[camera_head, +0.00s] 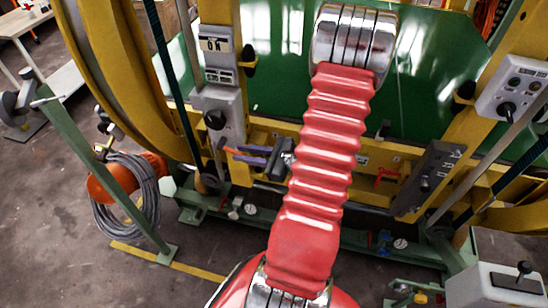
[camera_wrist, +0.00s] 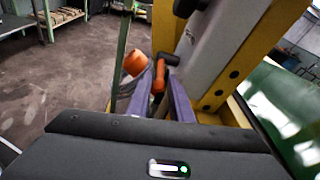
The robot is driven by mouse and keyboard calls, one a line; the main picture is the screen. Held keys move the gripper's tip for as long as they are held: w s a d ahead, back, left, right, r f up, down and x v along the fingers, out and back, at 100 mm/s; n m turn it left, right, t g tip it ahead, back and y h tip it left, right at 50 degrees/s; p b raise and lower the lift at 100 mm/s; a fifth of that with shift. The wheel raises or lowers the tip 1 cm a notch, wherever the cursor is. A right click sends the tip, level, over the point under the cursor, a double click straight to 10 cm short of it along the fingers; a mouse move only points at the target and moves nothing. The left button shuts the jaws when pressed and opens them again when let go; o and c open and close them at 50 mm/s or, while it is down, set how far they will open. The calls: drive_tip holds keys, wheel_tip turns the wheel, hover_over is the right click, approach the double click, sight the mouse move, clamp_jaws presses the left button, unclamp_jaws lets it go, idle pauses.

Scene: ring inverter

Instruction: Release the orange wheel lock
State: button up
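The orange wheel lock (camera_wrist: 158,77) shows in the wrist view as a small orange piece beside a black knob-like part, close to the grey column. In the head view a bit of orange (camera_head: 231,150) shows at the tips of my gripper (camera_head: 250,155). My gripper has two purple fingers pointing left, toward the yellow frame and grey control column. In the wrist view my gripper (camera_wrist: 160,88) has its fingers apart, one on each side of the orange piece. I cannot tell whether they touch it. The lock's lower part is hidden.
The grey column (camera_head: 215,110) and yellow frame (camera_head: 170,80) stand close beside my gripper. A green slanted post (camera_head: 100,170), an orange reel (camera_head: 112,180) and coiled cable (camera_head: 130,205) are at left. A green panel (camera_head: 270,70) lies behind.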

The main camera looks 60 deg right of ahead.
drive_tip(key=v, duration=1.1)
drive_tip(key=shift+s+d, duration=0.15)
drive_tip(key=shift+s, duration=0.25)
drive_tip(key=w+a+r+n+g+y, duration=0.25)
drive_tip(key=a+n+g, duration=0.35)
drive_tip(key=a+n, duration=0.3)
drive_tip(key=w+a+r+n+g+y, duration=0.1)
drive_tip(key=w+a+r+n+g, duration=0.3)
drive_tip(key=a+n, duration=0.55)
drive_tip(key=s+a+r+n+h, duration=0.1)
drive_tip(key=a+r+n+h, duration=0.6)
drive_tip(key=a+r+n, duration=0.4)
drive_tip(key=shift+s+a+r+n+t, duration=0.3)
drive_tip(key=shift+a+n, duration=0.55)
drive_tip(key=shift+a, duration=0.4)
